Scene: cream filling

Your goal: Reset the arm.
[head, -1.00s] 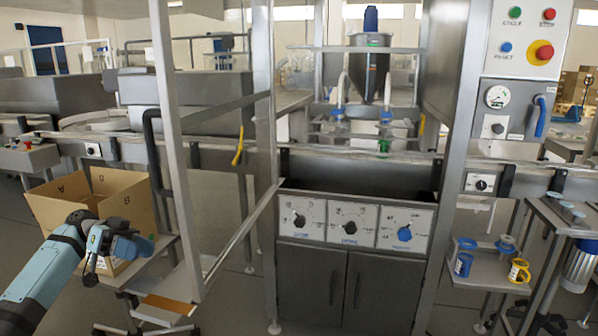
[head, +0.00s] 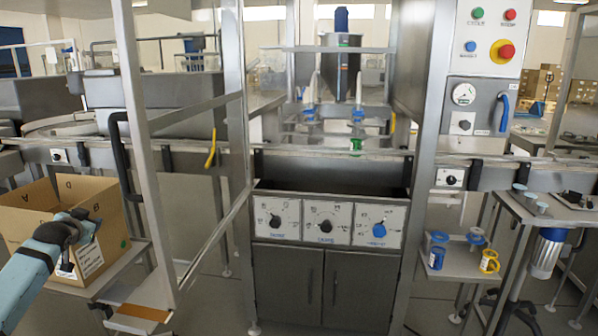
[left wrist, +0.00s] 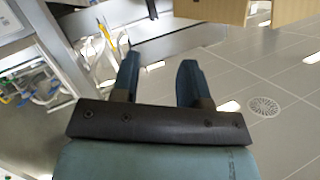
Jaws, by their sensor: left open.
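My left arm comes in from the lower left of the head view, bent at a dark joint in front of an open cardboard box (head: 110,222). The fingers are hard to make out there. In the left wrist view my left gripper (left wrist: 158,75) is open, its two dark blue fingers apart with nothing between them. It hangs over the grey tiled floor (left wrist: 230,78). My right gripper is in neither view.
The filling machine, with its hopper (head: 340,72) and knob panel (head: 325,222), stands in the middle. A metal door frame (head: 150,150) stands just right of the box. A control panel (head: 490,38) is at upper right. A small table (head: 462,262) holds blue and yellow cups.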

